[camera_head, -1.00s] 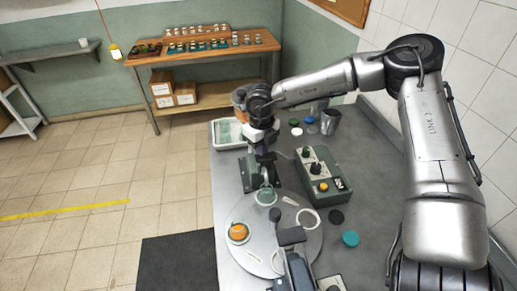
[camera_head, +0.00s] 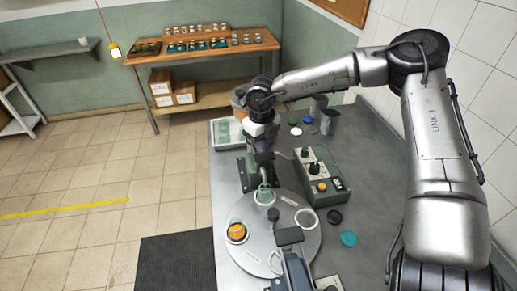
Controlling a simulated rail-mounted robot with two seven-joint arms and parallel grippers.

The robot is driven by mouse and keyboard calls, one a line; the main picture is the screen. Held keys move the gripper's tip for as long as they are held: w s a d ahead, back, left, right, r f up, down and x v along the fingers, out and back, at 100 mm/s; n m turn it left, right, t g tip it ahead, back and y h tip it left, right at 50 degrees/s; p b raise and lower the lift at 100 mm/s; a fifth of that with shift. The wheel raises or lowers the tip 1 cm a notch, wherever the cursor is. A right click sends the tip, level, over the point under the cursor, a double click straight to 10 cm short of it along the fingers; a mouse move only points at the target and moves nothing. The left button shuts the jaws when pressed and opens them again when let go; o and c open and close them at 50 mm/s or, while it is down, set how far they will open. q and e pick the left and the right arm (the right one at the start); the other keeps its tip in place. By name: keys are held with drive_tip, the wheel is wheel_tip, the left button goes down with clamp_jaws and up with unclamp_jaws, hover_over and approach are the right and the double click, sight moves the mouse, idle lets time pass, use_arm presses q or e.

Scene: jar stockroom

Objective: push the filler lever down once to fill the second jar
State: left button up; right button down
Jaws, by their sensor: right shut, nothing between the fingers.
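The filler (camera_head: 247,176) is a dark green stand at the back of the round turntable (camera_head: 300,237). A clear jar (camera_head: 265,197) sits under its spout on the turntable. My right gripper (camera_head: 262,146) is shut, pointing down over the top of the filler. The lever is largely hidden by the gripper, and I cannot tell whether they touch. A second jar, with orange contents (camera_head: 237,232), stands at the left of the turntable. My left gripper is not in view.
A green control box (camera_head: 320,178) with knobs stands right of the filler. A dark-headed station (camera_head: 289,236) overhangs the turntable's front. Loose lids, including a teal one (camera_head: 348,239), lie on the grey bench. A white tray (camera_head: 222,131) and metal cups (camera_head: 330,121) are behind.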

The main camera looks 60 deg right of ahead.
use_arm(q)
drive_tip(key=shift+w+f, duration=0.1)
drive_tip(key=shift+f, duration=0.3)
use_arm(e)
drive_tip(key=shift+f, duration=0.25)
drive_tip(key=shift+s+d+r+p, duration=0.15)
drive_tip(key=shift+r+p, duration=0.15)
drive_tip(key=shift+r, duration=0.4)
drive_tip(key=shift+s+a+r+p, duration=0.15)
drive_tip(key=shift+r+p, duration=0.2)
drive_tip(key=shift+r, duration=0.35)
drive_tip(key=shift+s+d+r+p, duration=0.15)
drive_tip(key=shift+r+p, duration=0.15)
drive_tip(key=shift+r, duration=0.4)
drive_tip(key=shift+w+r, duration=0.1)
drive_tip(key=shift+r, duration=0.35)
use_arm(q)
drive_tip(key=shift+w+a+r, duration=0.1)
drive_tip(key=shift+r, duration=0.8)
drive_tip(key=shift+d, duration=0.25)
